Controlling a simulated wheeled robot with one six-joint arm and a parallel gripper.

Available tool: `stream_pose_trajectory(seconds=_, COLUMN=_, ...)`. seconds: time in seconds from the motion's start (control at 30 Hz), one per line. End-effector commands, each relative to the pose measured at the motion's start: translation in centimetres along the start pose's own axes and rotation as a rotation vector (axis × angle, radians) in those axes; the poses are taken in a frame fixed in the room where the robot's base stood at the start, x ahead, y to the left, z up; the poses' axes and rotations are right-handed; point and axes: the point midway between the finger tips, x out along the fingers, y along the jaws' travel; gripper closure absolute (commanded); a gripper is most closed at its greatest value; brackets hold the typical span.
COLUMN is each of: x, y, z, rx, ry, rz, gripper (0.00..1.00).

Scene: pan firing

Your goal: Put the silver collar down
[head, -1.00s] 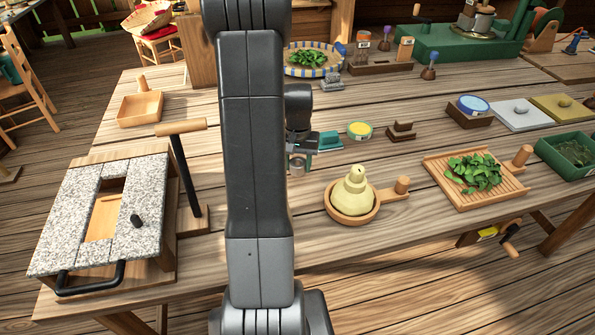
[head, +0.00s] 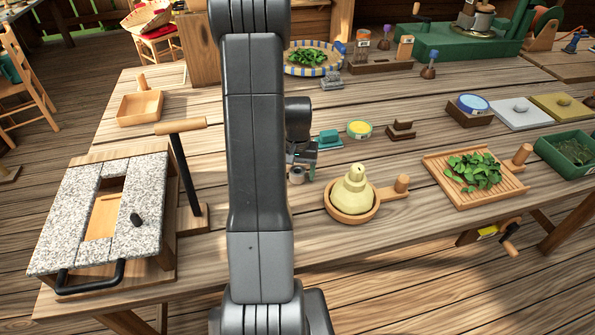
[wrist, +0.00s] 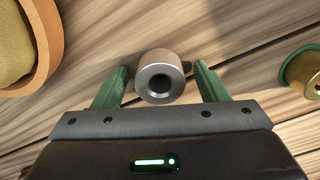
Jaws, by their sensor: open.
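The silver collar (wrist: 160,78), a short metal ring with a round bore, is in the middle of the wrist view. Its bore faces the camera, and it appears to stand on the wooden table. My gripper (wrist: 161,66) has its two green fingers apart, one on each side of the collar, with a visible gap on both sides. In the head view my gripper (head: 301,172) is low over the table, just right of my arm and left of the wooden pan. My arm and gripper hide most of the collar there.
The wooden pan (head: 372,215) with a pale yellow stacked piece stands close right of my gripper. A green block (head: 329,138) and yellow-topped tin (head: 359,129) lie behind. A granite-topped box (head: 65,215) is at left. In the wrist view, a green-ringed brass piece (wrist: 304,72) is at right.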

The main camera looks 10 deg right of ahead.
Motion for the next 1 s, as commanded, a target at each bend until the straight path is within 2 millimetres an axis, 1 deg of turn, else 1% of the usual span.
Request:
stream_pose_trajectory(seconds=0.17, x=-0.6, y=0.0, z=0.0, rx=0.0, ry=0.002, rz=0.0, gripper=0.33)
stream_pose_trajectory(seconds=0.23, x=-1.4, y=0.0, z=-0.1, rx=0.0, ry=0.002, rz=0.0, gripper=0.33)
stream_pose_trajectory(seconds=0.37, x=-4.0, y=0.0, z=-0.1, rx=0.0, ry=0.006, rz=-0.001, gripper=0.33)
stream_pose_trajectory(seconds=0.6, x=-9.1, y=0.0, z=-0.1, rx=0.0, ry=0.005, rz=-0.001, gripper=0.33)
stream_pose_trajectory(seconds=0.7, x=-10.7, y=0.0, z=-0.1, rx=0.0, ry=0.004, rz=-0.001, gripper=0.33)
stream_pose_trajectory(seconds=0.83, x=-11.9, y=0.0, z=-0.1, rx=0.0, ry=0.002, rz=0.0, gripper=0.33)
stream_pose_trajectory(seconds=1.0, x=-12.3, y=0.0, z=0.0, rx=0.0, ry=0.0, rz=0.0, gripper=0.33)
